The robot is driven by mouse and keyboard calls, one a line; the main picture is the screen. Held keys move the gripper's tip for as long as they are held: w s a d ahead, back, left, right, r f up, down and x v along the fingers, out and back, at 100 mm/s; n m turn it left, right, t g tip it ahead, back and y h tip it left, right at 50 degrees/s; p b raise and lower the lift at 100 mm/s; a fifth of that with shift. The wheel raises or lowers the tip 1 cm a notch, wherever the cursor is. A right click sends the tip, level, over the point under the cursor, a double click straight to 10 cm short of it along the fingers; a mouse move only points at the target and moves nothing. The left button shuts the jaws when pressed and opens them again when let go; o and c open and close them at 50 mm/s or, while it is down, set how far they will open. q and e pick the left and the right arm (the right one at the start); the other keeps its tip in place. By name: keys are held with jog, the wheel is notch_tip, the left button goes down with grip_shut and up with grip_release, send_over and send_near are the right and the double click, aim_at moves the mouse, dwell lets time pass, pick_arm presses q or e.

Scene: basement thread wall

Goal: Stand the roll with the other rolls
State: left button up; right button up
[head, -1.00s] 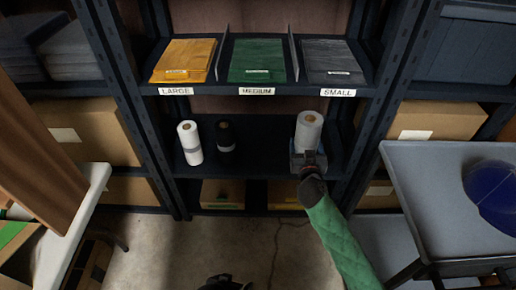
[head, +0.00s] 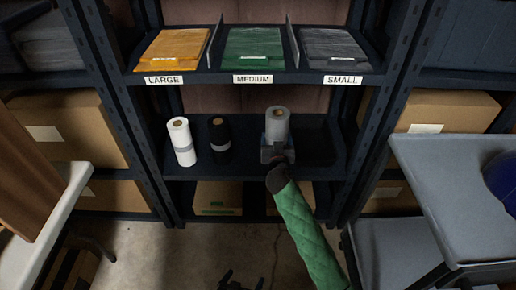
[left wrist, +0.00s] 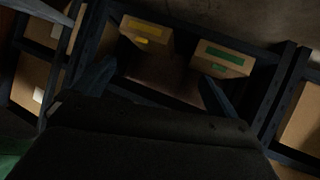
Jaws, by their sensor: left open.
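A grey roll (head: 277,122) with a brown core stands upright at the middle shelf (head: 320,150), right of the others. My left gripper (head: 277,147), on a green-sleeved arm, is in front of its lower part and open. The gripper hides the roll's base, so I cannot tell if it touches the shelf. A white roll with a grey band (head: 181,142) and a black roll (head: 219,140) stand upright to the left, with a gap between black and grey. In the left wrist view the open fingers (left wrist: 155,88) show; the roll is not clear there.
Above are bins labelled LARGE, MEDIUM (head: 253,79) and SMALL. Cardboard boxes (head: 218,197) sit on the shelf below. A dark post (head: 365,150) bounds the bay at right. A grey table (head: 450,180) is at right, a white table (head: 45,235) at left. A dark part (head: 240,281) shows at the bottom.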

jog(key=w+a+f, duration=0.1)
jog(key=a+f, duration=0.1)
jog(key=w+a+f+b, duration=0.1)
jog(key=w+a+f, duration=0.1)
jog(key=f, duration=0.1)
jog(key=w+a+f+b, duration=0.1)
jog(key=a+f, duration=0.1)
jog(key=f, duration=0.1)
jog(key=shift+w+a+f, duration=0.2)
jog(key=shift+w+f, duration=0.05)
pick_arm(q)
jog(key=w+r+t, duration=0.4)
jog(key=r, duration=0.7)
jog(key=w+r+t+h, duration=0.1)
jog(key=w+r+t, duration=0.2)
jog(key=r, duration=0.8)
jog(key=shift+w+d+r+t+h, duration=0.2)
jog(key=shift+w+t+h, duration=0.1)
jog(key=shift+w+t, duration=0.15)
pick_arm(e)
jog(key=shift+f, duration=0.1)
pick_arm(q)
jog(key=shift+r+t, duration=0.35)
jog(key=shift+r, duration=0.2)
jog(key=shift+r, duration=0.15)
jog(key=shift+r, duration=0.1)
pick_arm(e)
jog(key=o, duration=1.2)
pick_arm(q)
jog(key=shift+r, duration=0.1)
